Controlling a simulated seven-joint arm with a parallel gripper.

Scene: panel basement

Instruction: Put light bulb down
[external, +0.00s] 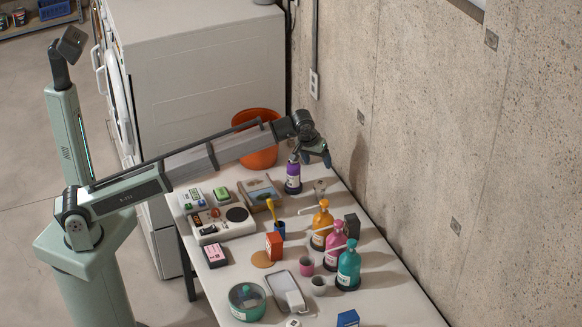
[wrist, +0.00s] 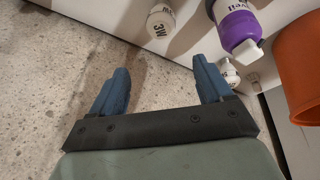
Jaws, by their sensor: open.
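A white bulb-shaped item marked "3W" (wrist: 160,22), which looks like the light bulb, rests on the white table close to its wall-side edge. It shows small in the external view (external: 320,186), right of the purple bottle (external: 293,178). My gripper (external: 318,158) is above the far wall-side part of the table, near the bottle. In the wrist view its two blue fingers (wrist: 161,88) are wide apart with nothing between them. The bulb is beyond the fingertips and not touched. The purple bottle (wrist: 236,25) lies right of it.
An orange bucket (external: 259,150) stands at the table's far end, by a white appliance (external: 200,80). A smaller white item (wrist: 228,72) is near the bottle. Several pump bottles (external: 335,240) line the wall side. A concrete wall (external: 450,120) borders the table.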

